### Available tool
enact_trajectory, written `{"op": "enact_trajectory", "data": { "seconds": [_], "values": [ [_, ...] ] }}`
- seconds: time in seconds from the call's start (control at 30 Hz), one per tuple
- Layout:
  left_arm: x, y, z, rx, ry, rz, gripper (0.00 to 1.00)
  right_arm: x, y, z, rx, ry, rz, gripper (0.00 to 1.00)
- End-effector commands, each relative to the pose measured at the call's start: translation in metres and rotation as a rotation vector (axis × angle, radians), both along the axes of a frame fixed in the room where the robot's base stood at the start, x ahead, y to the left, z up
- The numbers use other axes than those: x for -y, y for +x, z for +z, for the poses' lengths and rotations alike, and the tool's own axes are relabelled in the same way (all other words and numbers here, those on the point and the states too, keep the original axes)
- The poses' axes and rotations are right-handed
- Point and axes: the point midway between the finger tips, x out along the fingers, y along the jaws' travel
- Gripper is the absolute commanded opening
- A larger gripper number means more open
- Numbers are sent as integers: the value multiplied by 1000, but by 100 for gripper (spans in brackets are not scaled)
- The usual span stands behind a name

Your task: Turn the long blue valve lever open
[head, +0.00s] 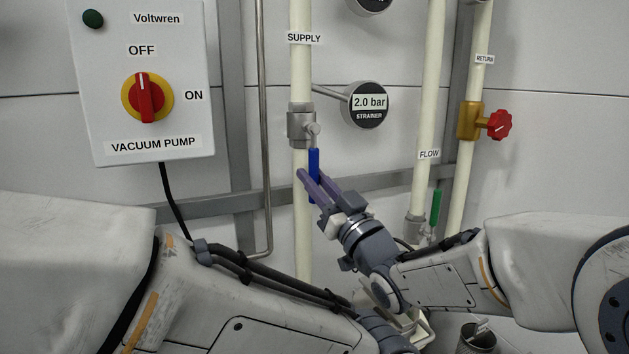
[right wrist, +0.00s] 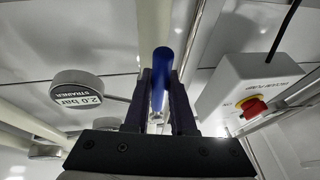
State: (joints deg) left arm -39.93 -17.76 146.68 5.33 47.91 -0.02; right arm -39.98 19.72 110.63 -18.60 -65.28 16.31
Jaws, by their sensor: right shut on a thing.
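The long blue valve lever (head: 314,160) hangs straight down from the grey valve (head: 300,127) on the pale pipe labelled SUPPLY, roughly parallel to the pipe. My right gripper (head: 311,187) comes up from the lower right and is shut on the lever's lower part. In the right wrist view the blue lever (right wrist: 162,62) stands between the two dark fingers (right wrist: 160,98), its rounded end poking out past them. My left arm crosses the bottom of the head view, but I cannot make out its gripper.
The vacuum pump box (head: 145,118) with its red knob at OFF hangs at the left. A strainer gauge (head: 366,104) reading 2.0 bar sits right of the valve. A green lever (head: 435,207) is on the FLOW pipe, and a red-handled valve (head: 499,125) on the RETURN pipe.

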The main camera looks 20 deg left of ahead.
Motion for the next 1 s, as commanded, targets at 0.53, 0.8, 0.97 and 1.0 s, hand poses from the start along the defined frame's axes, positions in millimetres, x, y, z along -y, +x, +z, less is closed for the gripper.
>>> {"op": "enact_trajectory", "data": {
  "seconds": [0.53, 0.8, 0.97, 1.0],
  "values": [
    [0, 0, -2, 0, 0, 0, 0, 3, -2, -3, 1, -2, 1, 53],
    [0, 0, -17, 0, 0, 0, 0, 38, -24, -22, 0, -2, 1, 53],
    [0, 0, -24, 0, 0, 0, 0, 62, -39, -33, 0, -3, 1, 53],
    [0, 0, -26, 0, 0, 0, 0, 67, -42, -36, 0, -3, 2, 53]
  ]
}}
